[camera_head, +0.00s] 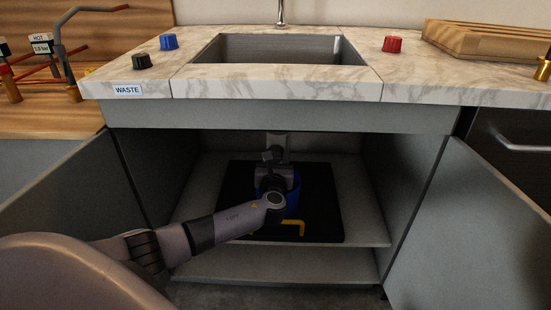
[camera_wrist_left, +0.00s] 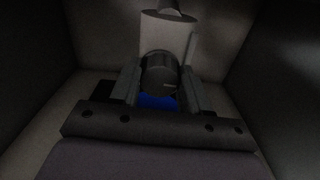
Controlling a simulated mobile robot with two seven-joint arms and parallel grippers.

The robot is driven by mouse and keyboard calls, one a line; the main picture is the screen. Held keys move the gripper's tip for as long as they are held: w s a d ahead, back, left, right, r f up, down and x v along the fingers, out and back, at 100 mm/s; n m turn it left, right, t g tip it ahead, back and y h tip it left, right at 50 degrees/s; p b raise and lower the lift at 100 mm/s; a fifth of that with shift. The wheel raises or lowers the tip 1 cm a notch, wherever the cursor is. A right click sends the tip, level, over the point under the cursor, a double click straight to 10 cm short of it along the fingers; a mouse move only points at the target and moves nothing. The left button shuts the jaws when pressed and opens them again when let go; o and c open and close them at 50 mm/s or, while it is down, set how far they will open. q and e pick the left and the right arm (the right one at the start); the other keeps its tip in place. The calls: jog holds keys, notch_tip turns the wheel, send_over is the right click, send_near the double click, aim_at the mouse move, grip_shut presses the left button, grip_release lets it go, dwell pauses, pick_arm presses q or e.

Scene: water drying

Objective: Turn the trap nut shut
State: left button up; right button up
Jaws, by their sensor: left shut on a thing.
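My left arm reaches into the open cabinet under the sink. In the left wrist view, the dark round trap nut (camera_wrist_left: 159,74) sits between the two fingers of my left gripper (camera_wrist_left: 158,88), which is shut on it. A pale trap body (camera_wrist_left: 165,32) rises behind the nut. In the head view my left gripper (camera_head: 275,172) is small and dark below the drain pipe (camera_head: 276,140), and the nut cannot be made out there. A blue thing, perhaps a bucket (camera_head: 294,201), stands beneath on a black mat (camera_head: 327,213); it also shows in the left wrist view (camera_wrist_left: 158,102).
A yellow bent tool (camera_head: 293,224) lies on the mat's front. Cabinet doors stand open at left (camera_head: 75,190) and right (camera_head: 490,220). The counter (camera_head: 240,80) holds a sink (camera_head: 280,48), blue (camera_head: 169,42), black (camera_head: 142,61) and red (camera_head: 392,44) knobs, and a wooden rack (camera_head: 480,38).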

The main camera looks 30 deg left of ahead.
pick_arm(q)
jog(key=shift+s+a+n+b, duration=0.15)
jog(key=shift+n+b, duration=2.15)
jog(key=shift+n, duration=2.4)
jog(key=shift+a+n+b, duration=0.2)
jog(key=shift+n+b, duration=2.05)
jog(key=shift+n, duration=2.45)
pick_arm(e)
jog(key=shift+w+a+f+m+t+y, duration=0.25)
jog(key=shift+a+y, duration=0.3)
jog(key=shift+a, duration=0.35)
jog(key=shift+w+a+f+y, duration=0.25)
jog(key=shift+a+y, duration=0.35)
jog(key=shift+a, duration=0.3)
jog(key=shift+w+a+f+m+t+y, duration=0.15)
jog(key=shift+w+a+y, duration=0.3)
jog(key=shift+a, duration=0.45)
jog(key=shift+s, duration=0.1)
pick_arm(q)
jog(key=o, duration=1.1)
jog(key=shift+c, duration=0.2)
jog(key=shift+f, duration=0.15)
jog(key=shift+d, duration=0.15)
